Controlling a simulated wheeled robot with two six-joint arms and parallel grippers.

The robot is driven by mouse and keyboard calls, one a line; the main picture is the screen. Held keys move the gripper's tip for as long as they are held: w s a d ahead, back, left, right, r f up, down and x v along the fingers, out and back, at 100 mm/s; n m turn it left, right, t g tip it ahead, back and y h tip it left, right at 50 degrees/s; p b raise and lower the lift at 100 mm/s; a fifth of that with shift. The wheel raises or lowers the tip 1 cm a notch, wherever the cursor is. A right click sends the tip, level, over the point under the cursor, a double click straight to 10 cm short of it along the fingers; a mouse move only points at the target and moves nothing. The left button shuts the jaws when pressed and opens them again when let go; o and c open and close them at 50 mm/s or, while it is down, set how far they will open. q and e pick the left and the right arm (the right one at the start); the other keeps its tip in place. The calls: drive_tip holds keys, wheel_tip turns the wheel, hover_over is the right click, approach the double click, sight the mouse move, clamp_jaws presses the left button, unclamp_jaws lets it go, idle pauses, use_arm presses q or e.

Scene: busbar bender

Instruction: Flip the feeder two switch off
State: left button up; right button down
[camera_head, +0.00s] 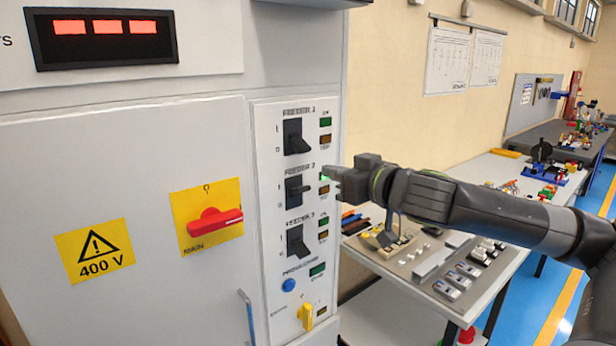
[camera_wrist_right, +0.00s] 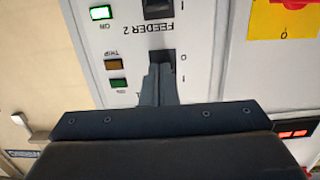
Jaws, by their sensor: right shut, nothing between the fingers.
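The feeder two switch (camera_head: 294,191) is the middle black switch on the white panel, and its lever stands higher than those of its neighbours. Its green lamp (camera_head: 325,178) is lit, and it also shows lit in the right wrist view (camera_wrist_right: 100,12). That view is upside down and cuts off the switch (camera_wrist_right: 158,9) at the top edge. My right gripper (camera_head: 332,172) is shut and empty, in front of the panel to the right of the feeder two switch. In the wrist view its fingers (camera_wrist_right: 160,84) partly cover the feeder one switch. My left gripper is not in view.
The feeder one switch (camera_head: 297,137) is above and the feeder three switch (camera_head: 296,241) below, both levers down. A blue button (camera_head: 288,285) and yellow knob (camera_head: 306,317) sit lower. A red rotary handle (camera_head: 215,222) is left. A workbench (camera_head: 505,262) with parts stands right.

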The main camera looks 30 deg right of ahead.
drive_tip(key=shift+w+r, duration=0.1)
idle(0.4)
drive_tip(key=p, duration=0.3)
approach(293, 161)
drive_tip(key=shift+w, duration=0.9)
drive_tip(key=w+p, duration=0.1)
drive_tip(key=w, duration=0.2)
drive_tip(key=w+p, duration=0.1)
drive_tip(key=shift+w+a+f+p, duration=0.2)
drive_tip(key=shift+w+f+p, duration=0.05)
drive_tip(key=shift+w+p, duration=0.1)
drive_tip(key=f, duration=0.1)
drive_tip(key=s+f+p, duration=0.1)
drive_tip(key=shift+d+f, duration=0.1)
drive_tip(key=shift+f, duration=0.3)
drive_tip(key=shift+s+d+f, duration=0.1)
drive_tip(key=shift+s+f, duration=0.3)
drive_tip(key=shift+f, duration=0.15)
